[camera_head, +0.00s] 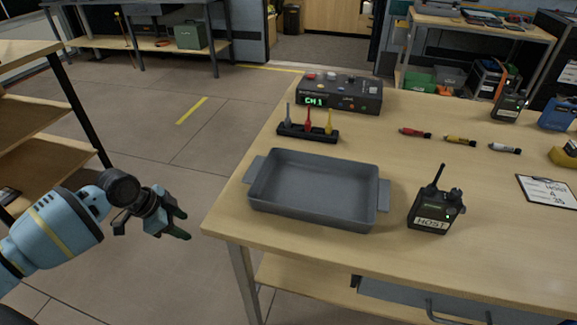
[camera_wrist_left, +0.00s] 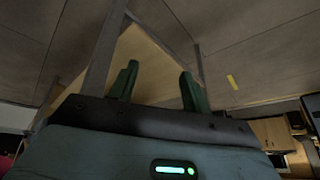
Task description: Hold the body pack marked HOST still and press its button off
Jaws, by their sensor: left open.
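The body pack marked HOST (camera_head: 433,213) stands upright on the table, right of the grey tray, near the front edge. It is black with a short antenna, a pale HOST label on its front and a small green light. Knobs show on its top; I cannot tell which part is the button. My left gripper (camera_head: 183,224) is open and empty, off the table's left edge, well away from the pack. Its two green fingers (camera_wrist_left: 157,88) show apart in the left wrist view, with nothing between them. My right gripper is not in view.
A grey tray (camera_head: 257,196) lies left of the pack. Behind it are a rack with coloured plugs (camera_head: 308,132) and a CH 1 box (camera_head: 342,93). A clipboard (camera_head: 548,191) lies at right. Another pack (camera_head: 508,105) stands at the back right. Table around the HOST pack is clear.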

